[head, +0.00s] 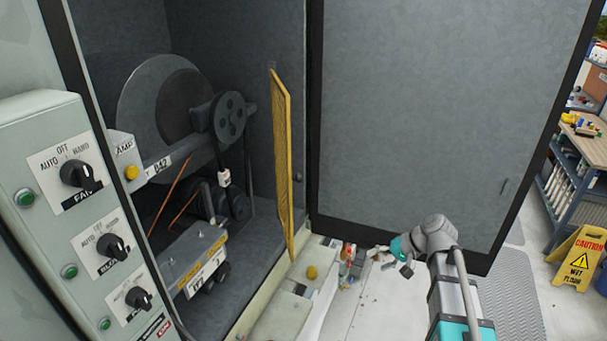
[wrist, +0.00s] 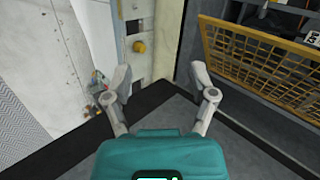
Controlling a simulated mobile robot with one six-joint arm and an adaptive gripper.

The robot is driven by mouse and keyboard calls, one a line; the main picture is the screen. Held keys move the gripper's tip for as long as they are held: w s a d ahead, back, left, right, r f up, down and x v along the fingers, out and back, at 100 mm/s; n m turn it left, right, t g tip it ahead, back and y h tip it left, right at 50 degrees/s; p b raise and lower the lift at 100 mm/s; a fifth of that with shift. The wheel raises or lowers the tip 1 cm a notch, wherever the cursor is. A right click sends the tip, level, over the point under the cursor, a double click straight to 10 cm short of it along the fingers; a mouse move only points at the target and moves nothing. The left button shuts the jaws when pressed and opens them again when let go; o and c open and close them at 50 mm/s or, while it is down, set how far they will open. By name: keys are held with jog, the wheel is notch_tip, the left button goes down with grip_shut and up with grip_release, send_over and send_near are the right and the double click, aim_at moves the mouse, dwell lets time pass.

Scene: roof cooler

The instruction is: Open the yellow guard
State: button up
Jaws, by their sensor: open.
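The yellow guard (head: 281,165) is a mesh panel in a yellow frame. In the head view it stands upright at the right side of the cabinet opening, seen nearly edge-on, swung out from the machinery. In the wrist view the guard (wrist: 262,68) fills the upper right, right of my fingers and apart from them. My gripper (head: 378,256) is low in front of the grey cabinet door, to the right of the guard. In the wrist view my gripper (wrist: 160,78) has its two fingers spread with nothing between them.
The large grey cabinet door (head: 420,120) stands open behind my arm. A pulley (head: 230,117) and belt sit inside the cabinet. A control panel (head: 95,220) with knobs is at left. A yellow knob (head: 312,272) is on the sill. A wet-floor sign (head: 577,258) stands at right.

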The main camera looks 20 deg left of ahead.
jog(key=w+a+r+g+y+p, duration=0.1)
jog(key=w+a+r+y+p, duration=0.1)
jog(key=w+a+r+y, duration=0.4)
jog(key=n+g+y+p, duration=0.1)
jog(key=y+p, duration=0.1)
jog(key=y, duration=0.1)
send_near(299, 178)
jog(key=w+d, duration=0.2)
jog(key=d, duration=0.1)
jog(key=shift+d+f, duration=0.2)
jog(key=shift+f, duration=0.2)
jog(key=shift+a, duration=0.1)
jog(key=shift+s+a, duration=0.4)
jog(key=shift+a, duration=1.85)
jog(key=shift+s+a, duration=0.4)
jog(key=shift+a, duration=1.8)
jog(key=shift+s+a, duration=0.45)
jog(key=shift+a, duration=1.8)
grip_shut()
